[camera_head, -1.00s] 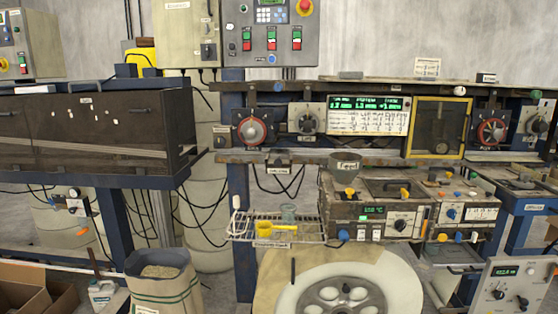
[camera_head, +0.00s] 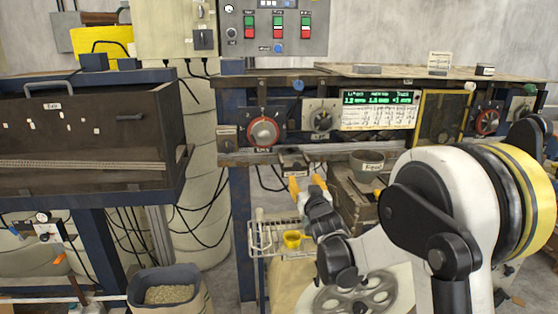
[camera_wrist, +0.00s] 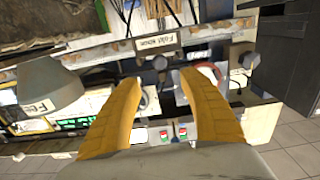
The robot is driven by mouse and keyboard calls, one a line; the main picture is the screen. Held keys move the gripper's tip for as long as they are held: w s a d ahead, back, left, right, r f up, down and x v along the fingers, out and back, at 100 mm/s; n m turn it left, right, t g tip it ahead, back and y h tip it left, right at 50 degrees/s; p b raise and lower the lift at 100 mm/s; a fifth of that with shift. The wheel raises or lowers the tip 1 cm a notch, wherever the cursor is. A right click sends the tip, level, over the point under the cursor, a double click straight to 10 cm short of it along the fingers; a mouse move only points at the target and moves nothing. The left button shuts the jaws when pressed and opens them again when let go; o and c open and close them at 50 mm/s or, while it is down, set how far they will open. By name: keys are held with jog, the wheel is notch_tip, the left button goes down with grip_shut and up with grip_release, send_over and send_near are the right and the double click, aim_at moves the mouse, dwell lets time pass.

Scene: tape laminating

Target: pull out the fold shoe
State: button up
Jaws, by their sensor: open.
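The fold shoe (camera_head: 293,160) shows in the head view as a small dark piece at the front edge of the bench, below the red-ringed dial. In the wrist view a label reading "Fold shoe" (camera_wrist: 157,42) sits above a dark knob (camera_wrist: 160,62). My gripper (camera_head: 305,183) has its yellow fingers spread just below and in front of the shoe. In the wrist view my gripper (camera_wrist: 160,80) is open and empty, with the knob lined up between the fingertips and seemingly a little beyond them. Exact contact cannot be told.
A grey cup labelled Feed (camera_head: 367,165) stands just right of my gripper; it also shows in the wrist view (camera_wrist: 48,88). A wire rack (camera_head: 268,235) with a yellow scoop (camera_head: 294,239) is below. A dark cabinet (camera_head: 90,135) stands left.

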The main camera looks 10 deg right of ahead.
aim_at(297, 166)
jog(key=w+b, duration=0.2)
jog(key=w, duration=0.9)
jog(key=shift+c, duration=0.6)
